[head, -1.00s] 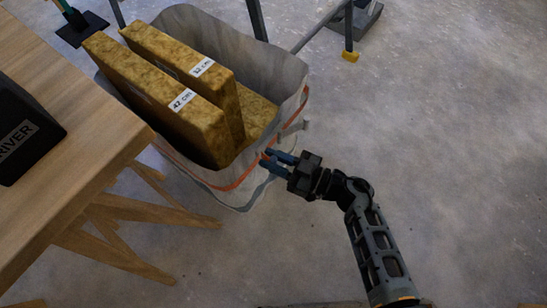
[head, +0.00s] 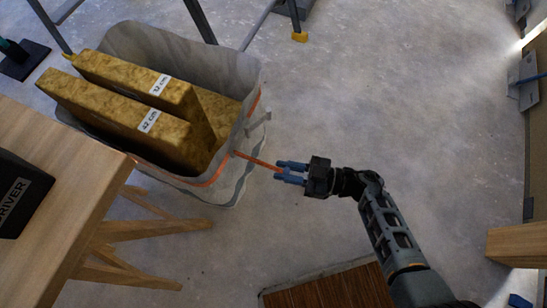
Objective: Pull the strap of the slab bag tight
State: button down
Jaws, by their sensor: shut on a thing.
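The slab bag (head: 232,72) is a pale grey open sack on the floor at the upper left in the head view. Slabs labelled 32 cm (head: 130,75) and 42 cm (head: 118,115) stand in it. An orange strap (head: 258,161) runs around the bag and out from its right side in a straight line to my gripper. My gripper (head: 281,172) is to the right of the bag, apart from it, with its blue fingers shut on the strap's end. The strap's far run behind the bag is hidden.
A wooden workbench (head: 60,190) with a black case (head: 18,192) is close on the left, its legs below the bag. Metal legs (head: 200,20) stand behind the bag. A brown wooden panel (head: 330,290) lies at the bottom.

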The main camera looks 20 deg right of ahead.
jog(key=shift+s+d, duration=0.1)
jog(key=shift+d, duration=0.05)
jog(key=c, duration=1.1)
grip_release()
jog(key=v, duration=0.7)
jog(key=shift+s+d, duration=0.15)
jog(key=shift+d, duration=0.2)
